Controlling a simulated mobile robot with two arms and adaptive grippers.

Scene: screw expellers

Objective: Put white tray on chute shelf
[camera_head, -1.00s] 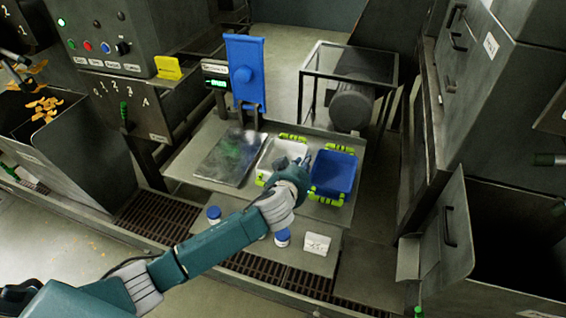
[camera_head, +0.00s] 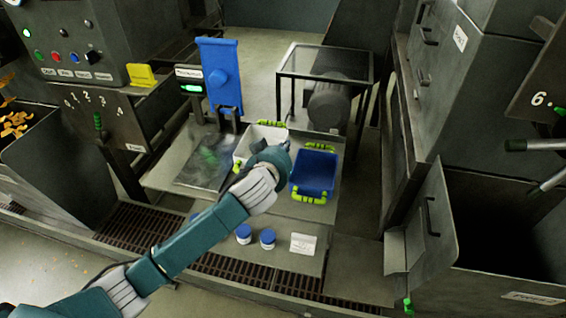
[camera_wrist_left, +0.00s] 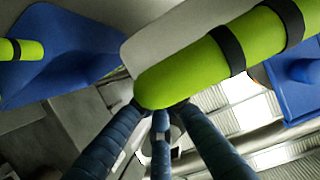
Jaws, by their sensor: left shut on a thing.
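The white tray (camera_head: 245,146) with green handles is in the middle of the head view, left of the blue tray (camera_head: 315,172). My left gripper (camera_wrist_left: 160,108) is shut on a green handle (camera_wrist_left: 215,58) of the white tray, with its dark blue fingers meeting under the handle in the left wrist view. In the head view, my wrist hides the grip and the tray's near right part. The white tray appears slightly raised above the grey shelf (camera_head: 275,203). My right gripper is not in view.
A shiny metal plate (camera_head: 205,160) lies left of the white tray. A blue gate (camera_head: 220,80) stands behind it. Blue-capped jars (camera_head: 267,238) and a white card (camera_head: 303,243) sit on the lower front ledge. A framed motor (camera_head: 328,103) stands behind the blue tray.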

